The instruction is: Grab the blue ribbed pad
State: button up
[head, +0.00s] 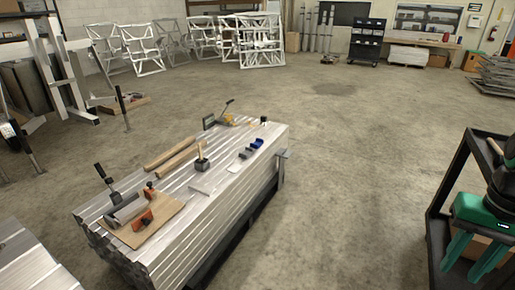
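A small blue pad (256,143) lies on top of the aluminium stack (222,217), toward its right far side. Its ribs are too small to make out. My gripper (459,274) is green with two fingers pointing down, at the lower right edge of the head view. The fingers are apart with nothing held between them. It is well to the right of the stack and far from the pad.
A black cart frame (437,222) stands at right, by my gripper. The concrete floor between is clear.

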aim_at(259, 143)
jog(key=i, duration=3.05)
jog(key=u, duration=0.1)
